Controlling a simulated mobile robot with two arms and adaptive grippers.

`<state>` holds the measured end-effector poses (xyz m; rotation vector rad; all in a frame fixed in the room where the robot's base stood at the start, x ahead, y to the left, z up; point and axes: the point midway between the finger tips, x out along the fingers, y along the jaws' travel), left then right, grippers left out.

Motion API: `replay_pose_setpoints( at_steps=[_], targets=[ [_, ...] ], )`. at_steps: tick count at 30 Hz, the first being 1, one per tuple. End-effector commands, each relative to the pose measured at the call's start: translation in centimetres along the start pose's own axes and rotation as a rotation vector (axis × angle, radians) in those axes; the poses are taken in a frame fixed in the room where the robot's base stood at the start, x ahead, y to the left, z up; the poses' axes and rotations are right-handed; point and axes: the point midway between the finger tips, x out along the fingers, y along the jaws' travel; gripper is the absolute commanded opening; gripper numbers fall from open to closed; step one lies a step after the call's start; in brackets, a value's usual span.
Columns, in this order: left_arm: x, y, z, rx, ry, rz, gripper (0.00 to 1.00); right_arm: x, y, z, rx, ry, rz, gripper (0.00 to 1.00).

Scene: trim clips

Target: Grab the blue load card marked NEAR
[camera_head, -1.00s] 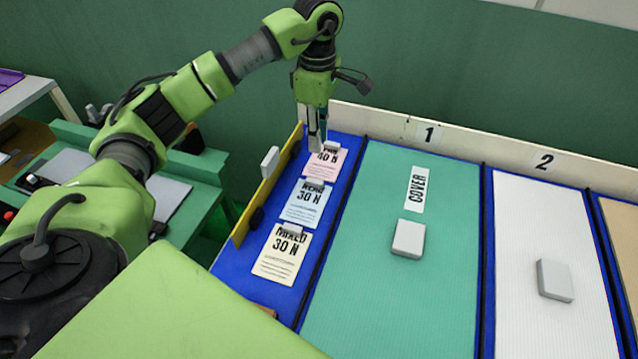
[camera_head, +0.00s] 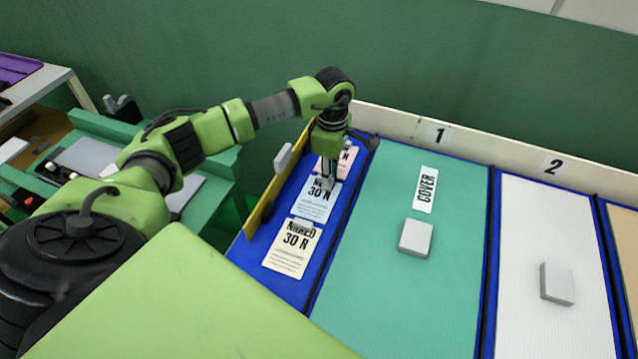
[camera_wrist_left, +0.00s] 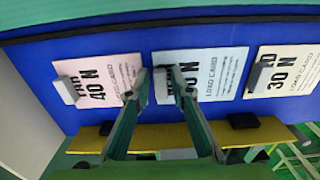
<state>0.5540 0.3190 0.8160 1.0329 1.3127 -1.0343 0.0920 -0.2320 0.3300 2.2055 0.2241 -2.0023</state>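The blue load card (camera_head: 315,205) lies flat on the blue strip between a pink card and a cream card. It reads 30 N; its top word is partly hidden by the fingers in the head view. It also shows in the wrist view (camera_wrist_left: 222,74), where a small grey block (camera_wrist_left: 161,88) sits at its heading end. My left gripper (camera_head: 328,182) is over that end, pointing down. In the wrist view its two fingers (camera_wrist_left: 160,75) are apart, on either side of the grey block. I cannot tell whether they touch it. My right gripper is not in view.
The pink 40 N card (camera_head: 345,160) and cream MIXED 30 N card (camera_head: 290,252) lie close on either side. A yellow rail (camera_head: 262,208) edges the strip at left. Right are a green panel (camera_head: 385,270) with a COVER label and a white panel (camera_head: 545,225).

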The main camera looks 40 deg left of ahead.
Motion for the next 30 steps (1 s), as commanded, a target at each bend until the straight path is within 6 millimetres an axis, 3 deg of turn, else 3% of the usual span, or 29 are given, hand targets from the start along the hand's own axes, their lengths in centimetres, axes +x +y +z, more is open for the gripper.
replay_pose_setpoints(
  at_steps=[6,9,23,30],
  targets=[
    [0.1,0.0,0.0,0.000,0.000,0.001,0.21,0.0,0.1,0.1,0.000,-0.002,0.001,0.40],
    [0.1,0.0,0.0,0.000,0.000,0.001,0.00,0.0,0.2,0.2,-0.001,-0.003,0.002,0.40],
    [-0.4,0.1,0.0,0.000,-0.001,0.002,0.00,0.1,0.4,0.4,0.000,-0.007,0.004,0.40],
    [-3.3,0.0,0.0,0.002,-0.001,0.004,0.00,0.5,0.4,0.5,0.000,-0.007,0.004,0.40]
  ],
)
